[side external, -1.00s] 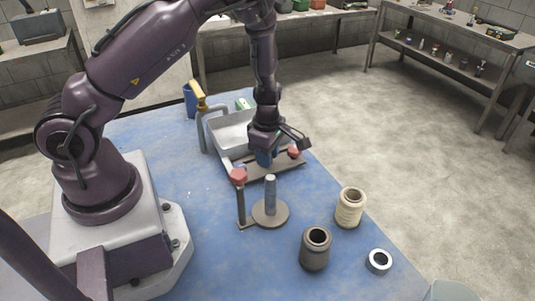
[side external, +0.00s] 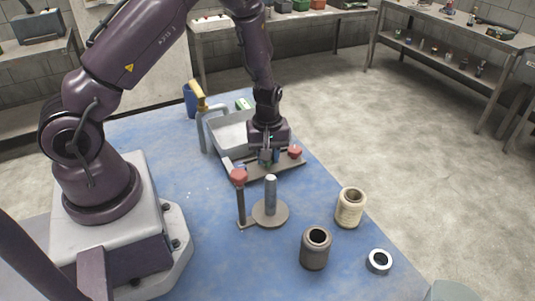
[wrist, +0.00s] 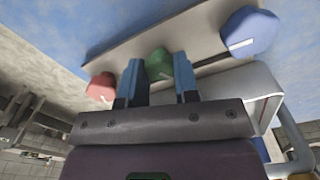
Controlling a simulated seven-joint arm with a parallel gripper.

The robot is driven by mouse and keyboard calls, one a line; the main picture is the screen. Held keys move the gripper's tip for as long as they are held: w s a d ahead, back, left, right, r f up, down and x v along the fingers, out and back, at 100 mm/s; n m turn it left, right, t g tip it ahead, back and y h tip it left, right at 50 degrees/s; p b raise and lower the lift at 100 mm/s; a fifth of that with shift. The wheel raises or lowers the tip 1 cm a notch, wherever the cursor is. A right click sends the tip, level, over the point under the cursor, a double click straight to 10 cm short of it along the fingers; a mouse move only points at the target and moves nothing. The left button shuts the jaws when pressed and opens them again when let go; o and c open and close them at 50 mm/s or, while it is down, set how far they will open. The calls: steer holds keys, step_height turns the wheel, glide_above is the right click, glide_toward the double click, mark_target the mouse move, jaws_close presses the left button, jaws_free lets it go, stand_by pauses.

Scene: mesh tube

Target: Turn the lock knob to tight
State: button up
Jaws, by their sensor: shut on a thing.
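A dark plate with three knobs lies on the blue table; in the wrist view the plate (wrist: 201,33) carries a red knob (wrist: 101,88), a green knob (wrist: 158,64) in the middle and a larger blue knob (wrist: 250,32). White pointer lines show on the red and blue knobs; the green knob's is hidden. I see no label telling which is the lock knob. My gripper (wrist: 159,72) points down, with its blue fingers shut on either side of the green knob. In the side view my gripper (side external: 268,160) is over the plate, left of the red knob (side external: 295,151).
A grey tray (side external: 228,133) stands behind the plate, with a bent pipe beside it. In front are a red-topped post (side external: 238,177), a rod on a round base (side external: 270,212), a dark jar (side external: 315,248), a cream spool (side external: 350,208) and a ring (side external: 379,261).

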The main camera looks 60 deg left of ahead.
steer(key=m, duration=0.5)
steer(key=shift+m, duration=0.4)
stand_by(0.3)
steer(key=o, duration=0.9)
step_height(320, 180, up, 13)
steer(key=shift+r, duration=0.1)
